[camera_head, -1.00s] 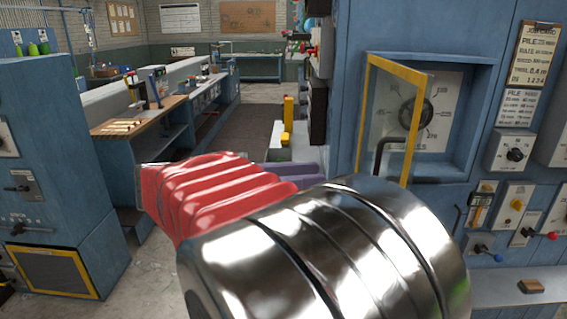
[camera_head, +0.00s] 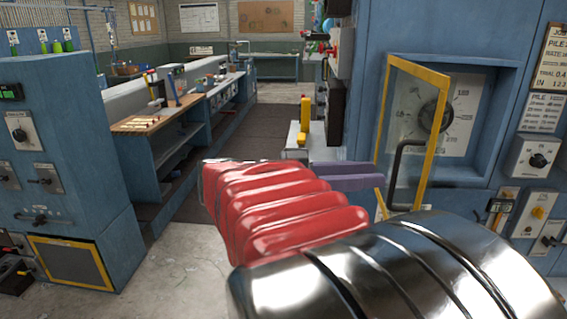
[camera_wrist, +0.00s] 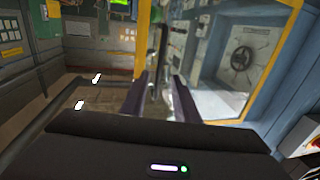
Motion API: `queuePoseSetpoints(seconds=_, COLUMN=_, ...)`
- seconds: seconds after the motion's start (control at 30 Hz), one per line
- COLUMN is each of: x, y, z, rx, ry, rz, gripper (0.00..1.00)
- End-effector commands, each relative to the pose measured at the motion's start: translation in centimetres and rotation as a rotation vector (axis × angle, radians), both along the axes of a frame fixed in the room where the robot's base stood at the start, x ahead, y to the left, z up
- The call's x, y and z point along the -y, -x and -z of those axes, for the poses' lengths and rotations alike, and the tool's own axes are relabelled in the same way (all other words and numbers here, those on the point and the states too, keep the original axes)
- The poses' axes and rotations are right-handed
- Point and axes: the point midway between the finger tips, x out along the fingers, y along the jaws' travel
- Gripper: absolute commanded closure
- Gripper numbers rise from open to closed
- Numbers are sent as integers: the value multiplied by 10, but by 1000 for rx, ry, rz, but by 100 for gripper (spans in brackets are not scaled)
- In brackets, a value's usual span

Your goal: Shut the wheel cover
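The wheel cover (camera_head: 436,130) is a yellow-framed clear door standing open, swung out from a recess in the blue cabinet. Its black bar handle (camera_head: 397,172) is on the side toward my arm. The dial wheel (camera_head: 437,115) is on a pale plate inside the recess, and shows in the wrist view (camera_wrist: 243,59). My gripper (camera_head: 372,178), with purple fingers, is just left of the handle in the head view. In the wrist view the fingers (camera_wrist: 162,88) are apart, with the dark handle (camera_wrist: 160,55) beyond or between them; contact cannot be told.
Control boxes (camera_head: 535,156) with knobs and levers cover the cabinet right of the recess. A yellow upright part (camera_head: 305,120) stands behind my fingers. A workbench (camera_head: 150,123) and another blue cabinet (camera_head: 65,170) are at left. The floor between is clear.

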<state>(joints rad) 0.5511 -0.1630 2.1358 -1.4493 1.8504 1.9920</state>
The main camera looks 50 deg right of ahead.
Motion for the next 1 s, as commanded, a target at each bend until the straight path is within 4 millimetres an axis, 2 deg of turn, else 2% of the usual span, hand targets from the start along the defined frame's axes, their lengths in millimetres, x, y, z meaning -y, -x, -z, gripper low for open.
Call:
queuePoseSetpoints(seconds=0.5, x=35, y=42, z=0, rx=0, ry=0, rz=2, gripper=72)
queuePoseSetpoints(seconds=0.97, x=41, y=48, z=0, rx=0, ry=0, rz=0, gripper=72)
queuePoseSetpoints(seconds=1.0, x=41, y=48, z=0, rx=0, ry=0, rz=0, gripper=75)
